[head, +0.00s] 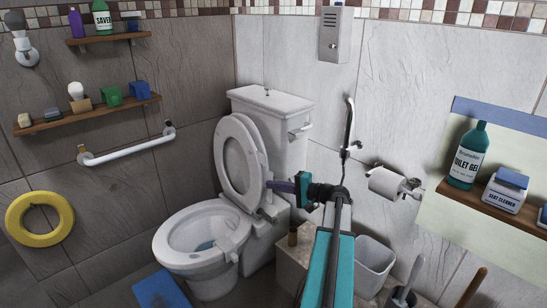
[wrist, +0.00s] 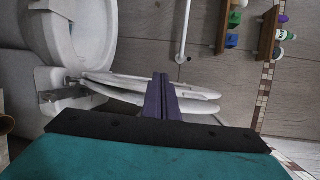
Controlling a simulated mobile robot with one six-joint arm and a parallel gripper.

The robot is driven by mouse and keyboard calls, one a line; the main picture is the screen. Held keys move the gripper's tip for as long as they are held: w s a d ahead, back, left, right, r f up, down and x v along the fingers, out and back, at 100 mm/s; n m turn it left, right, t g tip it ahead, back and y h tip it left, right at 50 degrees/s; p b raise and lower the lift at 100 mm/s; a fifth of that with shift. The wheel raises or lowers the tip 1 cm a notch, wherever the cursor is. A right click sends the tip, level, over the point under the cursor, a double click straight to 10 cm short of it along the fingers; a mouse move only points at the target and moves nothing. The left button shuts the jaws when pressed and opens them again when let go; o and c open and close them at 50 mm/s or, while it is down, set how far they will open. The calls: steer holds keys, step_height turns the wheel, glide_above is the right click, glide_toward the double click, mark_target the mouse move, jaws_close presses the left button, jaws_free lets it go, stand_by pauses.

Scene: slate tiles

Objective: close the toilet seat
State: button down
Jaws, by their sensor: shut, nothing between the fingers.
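The white toilet stands in the corner, with its bowl (head: 175,240) open at the top. The toilet seat (head: 225,130) is raised, tilted back towards the tank, with the lid (head: 240,165) behind it. In the wrist view the raised seat (wrist: 125,80) and lid (wrist: 205,107) show nearly edge-on. My gripper (head: 270,185) is at the right edge of the raised seat and lid. Its purple fingers (wrist: 161,80) are together with nothing between them. They overlap the seat and lid in the wrist view; I cannot tell whether they touch.
The tank (head: 285,125) stands behind the seat. A grab bar (head: 130,148) and shelves (head: 85,118) are on the left wall. A paper holder (head: 390,183), a white bin (head: 373,265) and a toilet brush (head: 405,295) are on the right. A blue mat (head: 160,292) lies in front.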

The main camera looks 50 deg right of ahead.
steer(key=s+d+r+t+h, duration=0.1)
steer(key=s+d+r+t, duration=0.1)
steer(key=s+d+r, duration=0.2)
step_height(320, 180, up, 4)
steer(key=d, duration=0.2)
steer(key=shift+s+d+m, duration=0.3)
steer(key=shift+s+m, duration=0.05)
steer(key=shift+m, duration=0.05)
steer(key=shift+w, duration=0.15)
steer(key=w+a, duration=0.1)
steer(key=w, duration=0.8)
steer(key=shift+w+a, duration=0.3)
steer(key=shift+a, duration=0.05)
steer(key=shift+a+r+b, duration=0.1)
steer(key=shift+a+b, duration=0.05)
steer(key=shift+b, duration=0.15)
